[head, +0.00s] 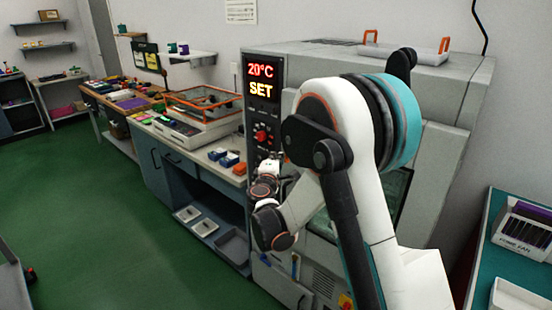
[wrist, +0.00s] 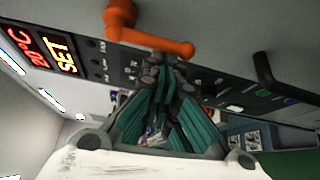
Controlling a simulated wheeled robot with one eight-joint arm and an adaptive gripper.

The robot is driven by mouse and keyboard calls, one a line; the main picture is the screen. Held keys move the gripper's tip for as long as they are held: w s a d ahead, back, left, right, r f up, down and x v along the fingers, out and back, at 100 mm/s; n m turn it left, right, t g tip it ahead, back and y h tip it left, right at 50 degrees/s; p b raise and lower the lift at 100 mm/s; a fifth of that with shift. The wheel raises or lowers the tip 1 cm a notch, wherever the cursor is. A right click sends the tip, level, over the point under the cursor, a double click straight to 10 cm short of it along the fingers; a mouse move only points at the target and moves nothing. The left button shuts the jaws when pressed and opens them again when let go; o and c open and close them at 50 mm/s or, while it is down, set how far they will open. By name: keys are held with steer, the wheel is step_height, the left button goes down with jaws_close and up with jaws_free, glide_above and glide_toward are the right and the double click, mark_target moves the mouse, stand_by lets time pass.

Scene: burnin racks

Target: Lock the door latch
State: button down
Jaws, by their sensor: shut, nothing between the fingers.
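The grey chamber (head: 455,75) stands in front of me, with a dark control strip showing 20°C and SET (head: 261,80). In the wrist view an orange lever (wrist: 150,38) on a round orange hub looks like the door latch. It sticks out from the grey door beside the control strip. My gripper (wrist: 166,68) has its teal-lined fingers brought together at the tips, with nothing between them. The tips are close to the lever's free end; I cannot tell whether they touch it. In the head view my arm hides the lever and most of the door.
A black handle (wrist: 272,78) juts from the chamber in the wrist view. A red knob (head: 262,135) is on the control strip. A workbench (head: 165,150) with trays stands left of the chamber, and a teal table (head: 485,265) at right.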

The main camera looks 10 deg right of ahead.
steer(key=shift+s+d+n, duration=0.15)
steer(key=shift+s+n, duration=0.05)
steer(key=shift+n, duration=0.3)
steer(key=s+d+r+n+g+h+p, duration=0.2)
steer(key=s+n+g+p, duration=0.3)
steer(key=n+g, duration=0.3)
steer(key=shift+d+r+n+p, duration=0.3)
steer(key=shift+d+r+n, duration=0.25)
steer(key=shift+d+n, duration=0.35)
steer(key=shift+s+r, duration=0.1)
steer(key=shift+r, duration=0.05)
stand_by(0.3)
stand_by(0.4)
step_height(320, 180, down, 4)
steer(key=b, duration=0.3)
steer(key=p+v, duration=0.2)
steer(key=v, duration=0.8)
steer(key=shift+a+p, duration=0.3)
steer(key=shift+a, duration=0.2)
steer(key=shift+r, duration=0.1)
